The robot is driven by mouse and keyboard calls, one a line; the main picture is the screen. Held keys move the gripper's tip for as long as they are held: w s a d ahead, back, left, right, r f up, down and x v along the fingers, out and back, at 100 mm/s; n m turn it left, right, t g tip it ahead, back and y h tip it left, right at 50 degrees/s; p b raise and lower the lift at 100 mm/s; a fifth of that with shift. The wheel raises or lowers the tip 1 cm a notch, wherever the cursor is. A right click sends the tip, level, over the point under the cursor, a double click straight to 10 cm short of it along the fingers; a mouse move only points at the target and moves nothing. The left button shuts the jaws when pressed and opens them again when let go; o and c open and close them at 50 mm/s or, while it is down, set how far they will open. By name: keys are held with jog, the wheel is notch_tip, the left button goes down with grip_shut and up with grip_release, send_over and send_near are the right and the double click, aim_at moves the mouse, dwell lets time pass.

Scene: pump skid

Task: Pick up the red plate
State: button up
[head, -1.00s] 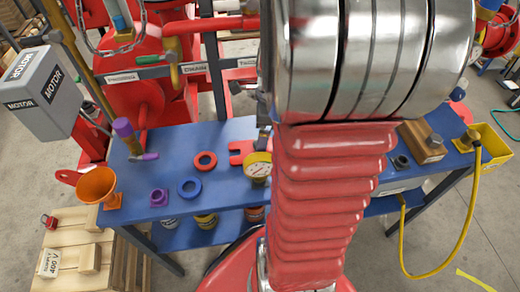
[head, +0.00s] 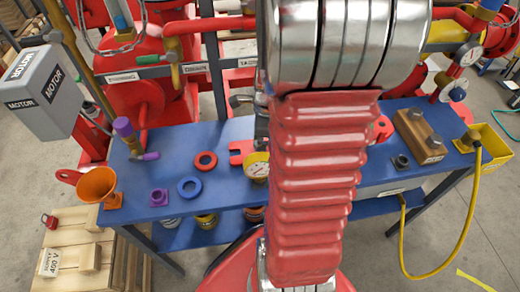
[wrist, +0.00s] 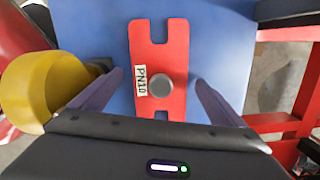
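The red plate (wrist: 170,55) lies on the blue tabletop in the wrist view. It has a notch at each end, a grey round knob (wrist: 160,88) and a white PN10 label (wrist: 141,81). My gripper (wrist: 158,80) is open, with one dark finger on each side of the plate and blue tabletop showing between fingers and plate. In the head view, a notched red end of the plate (head: 238,152) shows left of my arm; my arm hides the rest and my gripper.
A yellow-rimmed gauge (head: 257,168) stands close to the plate; it is at my left finger in the wrist view (wrist: 30,85). A red ring (head: 205,161), blue ring (head: 189,187) and orange funnel (head: 97,186) are left. A wooden block (head: 420,133) is right.

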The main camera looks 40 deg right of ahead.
jog(key=c, duration=1.5)
jog(key=shift+r, duration=0.15)
notch_tip(320, 180, up, 17)
jog(key=shift+r, duration=0.4)
